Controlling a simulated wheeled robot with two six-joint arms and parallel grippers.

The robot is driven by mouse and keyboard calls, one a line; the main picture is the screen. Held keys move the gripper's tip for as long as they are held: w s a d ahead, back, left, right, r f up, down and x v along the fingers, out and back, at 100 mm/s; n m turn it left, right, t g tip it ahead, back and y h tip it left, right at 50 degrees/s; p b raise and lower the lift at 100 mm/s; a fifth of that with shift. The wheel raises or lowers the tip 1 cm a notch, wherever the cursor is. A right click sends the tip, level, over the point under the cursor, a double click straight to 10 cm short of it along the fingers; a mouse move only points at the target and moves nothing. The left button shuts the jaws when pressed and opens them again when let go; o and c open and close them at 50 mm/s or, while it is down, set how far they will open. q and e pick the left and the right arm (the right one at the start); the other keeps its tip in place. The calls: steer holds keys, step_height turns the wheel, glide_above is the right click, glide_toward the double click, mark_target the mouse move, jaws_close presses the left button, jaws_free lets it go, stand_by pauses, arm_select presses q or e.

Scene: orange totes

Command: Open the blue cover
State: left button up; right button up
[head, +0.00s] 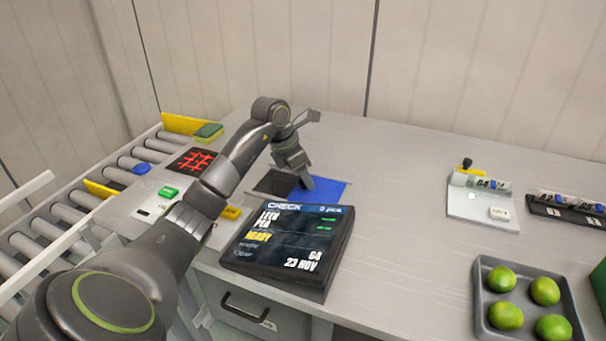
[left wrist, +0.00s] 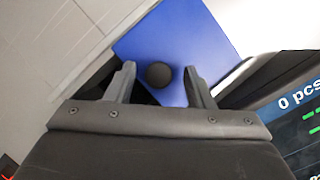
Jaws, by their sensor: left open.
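The blue cover (head: 329,190) is a flat blue panel on the table behind the screen. A dark square (head: 272,182) lies beside it on the left. My left gripper (head: 305,184) is over the cover's left part. In the left wrist view the blue cover (left wrist: 190,40) carries a round black knob (left wrist: 158,75). The open fingers of my left gripper (left wrist: 160,82) stand on both sides of the knob, with gaps visible. In the head view the knob is hidden by the gripper. My right gripper is not in view.
A tilted screen (head: 286,245) stands just in front of the cover. A roller conveyor (head: 60,215) runs along the left. A tray (head: 485,300) of several green limes and a label device (head: 480,203) are at the right. The table's middle is clear.

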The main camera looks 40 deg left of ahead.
arm_select(q)
steer(key=shift+s+a+r, duration=0.15)
steer(key=shift+r, duration=0.2)
steer(key=b+v, duration=0.1)
steer(key=v, duration=1.5)
steer(key=shift+r, duration=0.3)
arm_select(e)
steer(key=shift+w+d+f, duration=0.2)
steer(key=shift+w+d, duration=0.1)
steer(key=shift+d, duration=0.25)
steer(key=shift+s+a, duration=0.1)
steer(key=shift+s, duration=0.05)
